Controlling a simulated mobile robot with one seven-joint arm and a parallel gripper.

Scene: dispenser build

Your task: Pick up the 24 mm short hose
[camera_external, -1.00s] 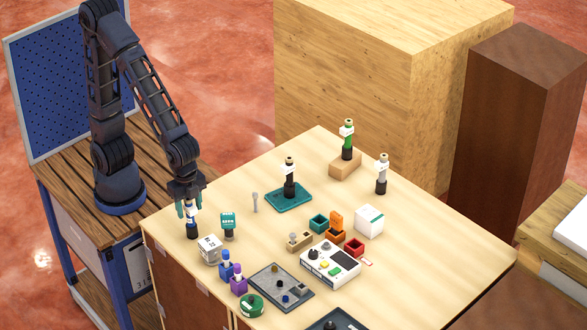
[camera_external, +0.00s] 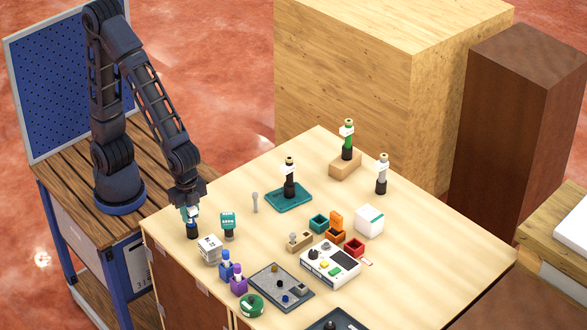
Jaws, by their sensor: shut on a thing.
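My gripper (camera_external: 190,211) is at the table's left corner, pointing down. Its teal-tipped fingers are shut on an upright piece with a black lower end (camera_external: 192,232), a blue band and a white part. Its upper part is largely hidden by the fingers. It stands at the tabletop; I cannot tell whether it is lifted at all. No size marking is readable, so I cannot confirm that it is the 24 mm short hose.
A teal labelled piece (camera_external: 228,223) stands close right of my gripper. A white printed cube (camera_external: 209,249) is just in front, with blue (camera_external: 226,268) and purple (camera_external: 238,282) pieces beyond it. A teal plate (camera_external: 288,198) bears a black upright piece. The back left tabletop is mostly clear.

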